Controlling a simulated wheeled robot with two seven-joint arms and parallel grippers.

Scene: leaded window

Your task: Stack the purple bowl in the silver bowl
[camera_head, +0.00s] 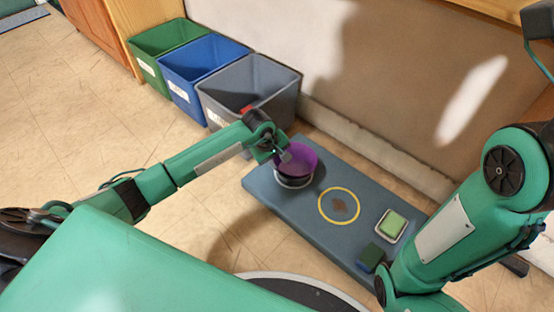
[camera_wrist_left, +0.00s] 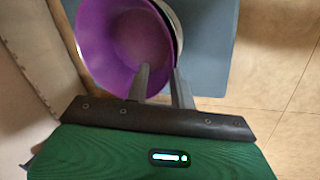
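The purple bowl (camera_head: 299,160) sits over the silver bowl (camera_head: 293,183) at the far left end of the blue-grey table. The silver bowl is mostly hidden beneath it, with only a pale rim and side showing. My left gripper (camera_head: 284,155) is at the purple bowl's rim. In the left wrist view, the purple bowl (camera_wrist_left: 122,45) looks tilted and off-centre over the silver bowl's rim (camera_wrist_left: 176,22). The fingers (camera_wrist_left: 162,70) stand apart, one inside the purple bowl and one outside its wall. My right gripper is not in view; only my right arm shows.
The blue-grey table (camera_head: 270,198) also holds a yellow ring (camera_head: 339,190) around a dark mark, a green square in a white dish (camera_head: 392,225) and a green-blue block (camera_head: 371,257). Green (camera_head: 152,57), blue (camera_head: 188,78) and grey (camera_head: 230,104) bins stand behind, along the wall.

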